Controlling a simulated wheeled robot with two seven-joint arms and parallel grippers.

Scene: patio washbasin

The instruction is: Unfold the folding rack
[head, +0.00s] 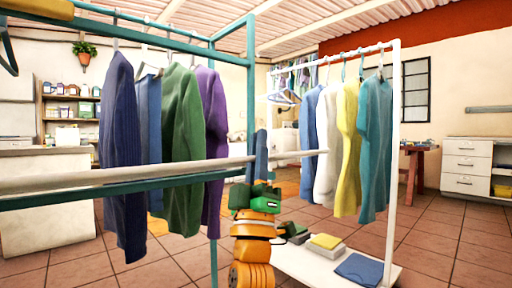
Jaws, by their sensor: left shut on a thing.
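The teal rack frame (250,95) stands close on the left, with a teal upright and a top rail. A pale rod (120,173) crosses the picture in front of it from the left edge, its free end near the middle. A teal bar (60,198) runs just below the rod. I take these to be the folding rack; how they join is out of view. My left gripper (256,160), orange and green with dark fingers, comes up from below and is shut on the pale rod near its right end. My right gripper is not in view.
Blue, green and purple garments (183,150) hang behind the rod on the left. A white clothes rack (396,150) with several shirts stands to the right, with folded cloths on its base shelf (305,262). White drawers (466,166) stand far right. Tiled floor is open at the right.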

